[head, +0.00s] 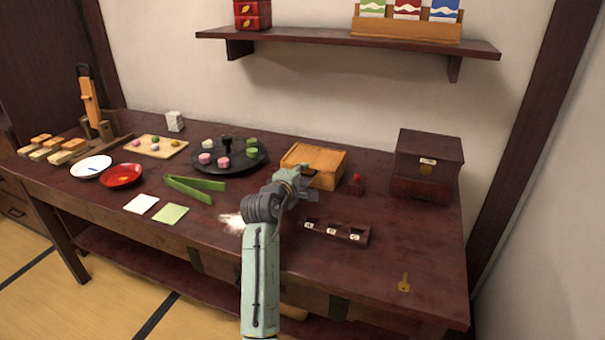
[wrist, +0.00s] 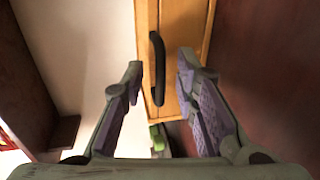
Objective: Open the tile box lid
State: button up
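A light wooden box (head: 326,160) with a flat lid stands at the back of the dark table, right of the round black tray. In the wrist view the wooden box (wrist: 187,40) shows from above, with a black bar handle (wrist: 157,65) along it. My gripper (head: 308,190) is at the box's near side in the head view and hides part of it. In the wrist view my gripper (wrist: 161,70) is open, with one finger on each side of the handle in the picture. I cannot tell whether the fingers touch the handle or how deep they reach.
A dark chest (head: 428,160) stands at the right, with a small red item (head: 356,186) left of it. A tile rack (head: 338,232) and a brass key (head: 404,283) lie in front. Green tongs (head: 195,187) and the black tray (head: 240,165) are left. A shelf (head: 350,43) hangs above.

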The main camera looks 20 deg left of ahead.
jog(key=shift+w, duration=0.15)
grip_shut()
dwell(0.9)
